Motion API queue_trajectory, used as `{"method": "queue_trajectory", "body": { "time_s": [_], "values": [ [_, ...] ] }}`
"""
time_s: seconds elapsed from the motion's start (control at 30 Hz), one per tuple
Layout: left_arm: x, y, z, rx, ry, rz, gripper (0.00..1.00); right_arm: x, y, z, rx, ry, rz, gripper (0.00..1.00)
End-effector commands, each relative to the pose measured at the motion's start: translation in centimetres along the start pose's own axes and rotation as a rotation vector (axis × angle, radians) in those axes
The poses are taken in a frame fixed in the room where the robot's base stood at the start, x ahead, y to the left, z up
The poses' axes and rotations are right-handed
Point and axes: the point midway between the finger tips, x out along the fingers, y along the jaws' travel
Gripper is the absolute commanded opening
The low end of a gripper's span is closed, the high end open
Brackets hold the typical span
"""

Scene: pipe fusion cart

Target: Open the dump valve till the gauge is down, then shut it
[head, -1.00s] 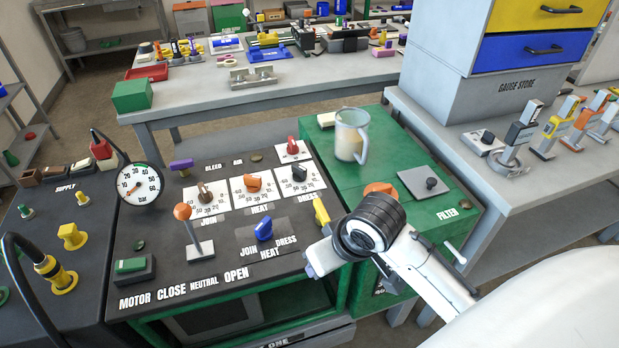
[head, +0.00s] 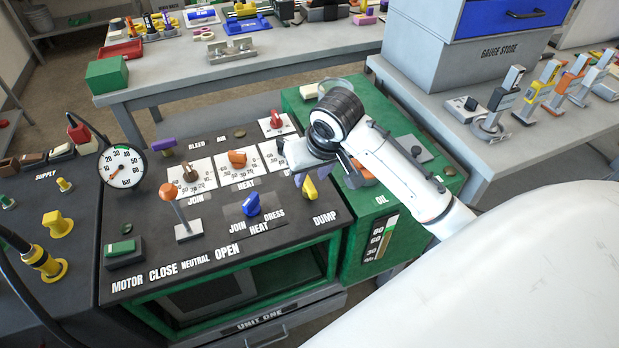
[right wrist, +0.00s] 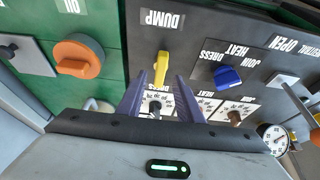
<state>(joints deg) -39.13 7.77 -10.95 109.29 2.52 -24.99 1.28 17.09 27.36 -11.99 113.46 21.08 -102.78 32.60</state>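The yellow dump valve handle (head: 310,188) stands by the DUMP label on the dark panel, just past my right gripper (head: 308,172). In the right wrist view, the yellow handle (right wrist: 161,68) shows between and slightly beyond the tips of my open right gripper (right wrist: 161,78), with room on both sides. I see no grip on it. The round white pressure gauge (head: 122,167) is at the panel's far left; its red needle points toward the lower left, and the exact reading is too small to tell. My left gripper is out of view.
A blue selector (head: 251,205) and an orange-topped lever (head: 172,200) stand left of the valve. An orange knob (right wrist: 78,58) sits on the green oil cabinet (head: 350,235). Several dial knobs, including an orange one (head: 237,159), lie behind. A glass jug is mostly hidden by my arm.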

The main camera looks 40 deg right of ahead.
Motion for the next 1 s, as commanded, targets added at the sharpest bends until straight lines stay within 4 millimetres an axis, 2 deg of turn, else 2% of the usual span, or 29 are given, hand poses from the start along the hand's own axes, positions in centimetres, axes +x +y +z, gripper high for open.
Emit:
{"method": "queue_trajectory", "body": {
  "time_s": [0.03,0.2,0.57,0.77,1.0],
  "values": [
    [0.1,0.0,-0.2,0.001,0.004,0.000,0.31,0.9,0.0,0.1,-0.001,-0.003,0.001,0.33],
    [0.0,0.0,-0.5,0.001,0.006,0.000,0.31,2.6,0.0,0.0,-0.001,0.000,0.000,0.33],
    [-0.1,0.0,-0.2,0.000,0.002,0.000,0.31,3.2,0.0,0.0,-0.001,0.001,-0.001,0.33],
    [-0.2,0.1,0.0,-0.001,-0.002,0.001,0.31,3.1,0.0,0.0,-0.001,0.001,-0.001,0.00],
    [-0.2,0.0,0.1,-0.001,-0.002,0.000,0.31,3.1,0.0,0.0,-0.010,0.001,-0.004,0.00]
  ]
}}
